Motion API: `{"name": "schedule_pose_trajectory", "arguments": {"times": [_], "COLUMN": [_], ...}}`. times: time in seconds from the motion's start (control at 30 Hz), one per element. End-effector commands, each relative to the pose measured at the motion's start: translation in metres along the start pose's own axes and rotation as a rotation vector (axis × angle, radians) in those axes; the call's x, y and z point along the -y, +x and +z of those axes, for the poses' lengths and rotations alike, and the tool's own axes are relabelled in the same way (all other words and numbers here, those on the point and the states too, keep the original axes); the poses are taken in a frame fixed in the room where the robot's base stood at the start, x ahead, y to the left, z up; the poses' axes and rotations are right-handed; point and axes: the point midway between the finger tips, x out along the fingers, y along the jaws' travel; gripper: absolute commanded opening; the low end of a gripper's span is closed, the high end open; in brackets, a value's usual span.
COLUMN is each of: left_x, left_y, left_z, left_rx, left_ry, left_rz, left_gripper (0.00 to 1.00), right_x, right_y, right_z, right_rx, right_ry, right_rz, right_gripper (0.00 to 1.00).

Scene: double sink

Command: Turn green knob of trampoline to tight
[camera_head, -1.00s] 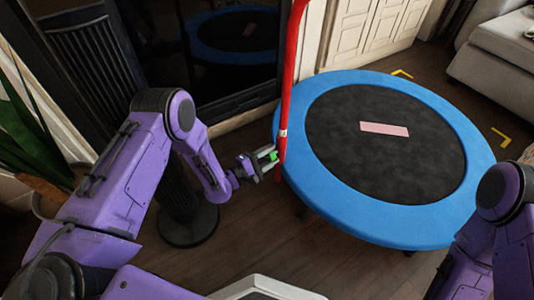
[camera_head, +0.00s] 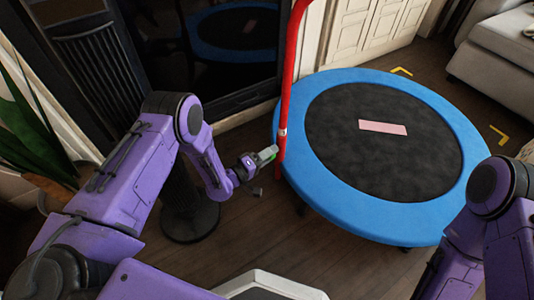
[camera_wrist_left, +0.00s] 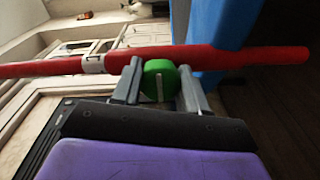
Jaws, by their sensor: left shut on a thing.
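The trampoline (camera_head: 352,205) has a blue padded rim and a black mat. Its red handle post (camera_head: 285,95) rises at the rim's left side. In the left wrist view the green knob (camera_wrist_left: 160,80) sits against the red post (camera_wrist_left: 190,57), with a pale line on its face. My left gripper (camera_head: 268,153) is at the post; in the left wrist view its two fingers (camera_wrist_left: 160,88) stand on either side of the knob, shut on it. In the head view the fingers mostly hide the knob. My right arm shows at the right edge; its gripper is out of view.
A pink label (camera_head: 383,127) lies on the black mat. A dark glass-fronted unit (camera_head: 220,50) and white cabinets (camera_head: 370,30) stand behind. A dark round-based stand (camera_head: 190,222) is close to my left arm. A light sofa (camera_head: 495,60) is at upper right.

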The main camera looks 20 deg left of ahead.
Motion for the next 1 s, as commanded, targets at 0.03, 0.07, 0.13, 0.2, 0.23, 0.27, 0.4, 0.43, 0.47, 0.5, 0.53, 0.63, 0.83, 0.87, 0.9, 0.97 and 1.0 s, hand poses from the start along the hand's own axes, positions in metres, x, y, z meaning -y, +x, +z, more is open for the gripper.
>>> {"name": "schedule_pose_trajectory", "arguments": {"times": [0.03, 0.07, 0.13, 0.2, 0.23, 0.27, 0.4, 0.43, 0.47, 0.5, 0.53, 0.63, 0.83, 0.87, 0.9, 0.97, 1.0], "left_x": [-0.0021, -0.0021, -0.0019, -0.0018, -0.0017, -0.0017, -0.0016, -0.0015, -0.0015, -0.0015, -0.0015, -0.0014, -0.0005, -0.0004, -0.0004, -0.0006, -0.001], "left_y": [0.0014, 0.0013, 0.0013, 0.0013, 0.0013, 0.0013, 0.0012, 0.0012, 0.0012, 0.0012, 0.0012, 0.0011, 0.0005, 0.0004, 0.0002, -0.0018, -0.0052], "left_z": [-0.0017, -0.0017, -0.0016, -0.0015, -0.0015, -0.0015, -0.0014, -0.0014, -0.0014, -0.0013, -0.0013, -0.0012, -0.0006, -0.0005, -0.0004, -0.0006, -0.0008], "left_rx": [-0.004, -0.004, -0.004, -0.004, -0.004, -0.004, -0.003, -0.003, -0.003, -0.003, -0.003, -0.003, -0.001, -0.001, -0.001, -0.001, -0.001], "left_ry": [0.01, 0.016, 0.024, 0.029, 0.03, 0.031, 0.032, 0.032, 0.032, 0.032, 0.032, 0.032, 0.03, 0.03, 0.03, 0.03, 0.03], "left_rz": [0.005, 0.005, 0.005, 0.004, 0.004, 0.004, 0.004, 0.004, 0.004, 0.004, 0.004, 0.004, 0.001, 0.001, 0.001, 0.0, -0.001], "left_gripper": [0.13, 0.13, 0.13, 0.13, 0.13, 0.13, 0.13, 0.13, 0.13, 0.13, 0.13, 0.63, 0.69, 0.69, 0.69, 0.69, 0.69], "right_x": [-0.0002, -0.0002, -0.0003, -0.0003, -0.0003, -0.0003, -0.0004, -0.0004, -0.0004, -0.0004, -0.0004, -0.0004, -0.0004, -0.0004, -0.0004, -0.0005, -0.0007], "right_y": [-0.0005, -0.0005, -0.0005, -0.0004, -0.0004, -0.0004, -0.0002, -0.0002, -0.0001, -0.0001, -0.0001, -0.0001, 0.0001, 0.0001, 0.0, -0.0011, -0.0029], "right_z": [-0.0003, -0.0003, -0.0003, -0.0003, -0.0003, -0.0003, -0.0002, -0.0002, -0.0002, -0.0002, -0.0002, -0.0002, -0.0001, -0.0001, -0.0001, -0.0006, -0.0014], "right_rx": [0.0, 0.0, 0.001, 0.001, 0.001, 0.001, 0.001, 0.001, 0.001, 0.001, 0.001, 0.002, 0.002, 0.002, 0.002, 0.002, 0.001], "right_ry": [0.0, 0.0, 0.0, 0.0, 0.0, 0.0, 0.0, 0.0, 0.0, 0.0, 0.001, 0.001, 0.001, 0.001, 0.001, 0.001, 0.001], "right_rz": [0.0, 0.0, 0.0, 0.0, 0.0, 0.0, 0.0, 0.0, 0.0, 0.0, 0.0, 0.0, 0.0, 0.0, 0.0, 0.0, 0.0], "right_gripper": [0.43, 0.43, 0.43, 0.43, 0.43, 0.43, 0.43, 0.43, 0.43, 0.43, 0.43, 0.43, 0.43, 0.43, 0.43, 0.43, 0.43]}}
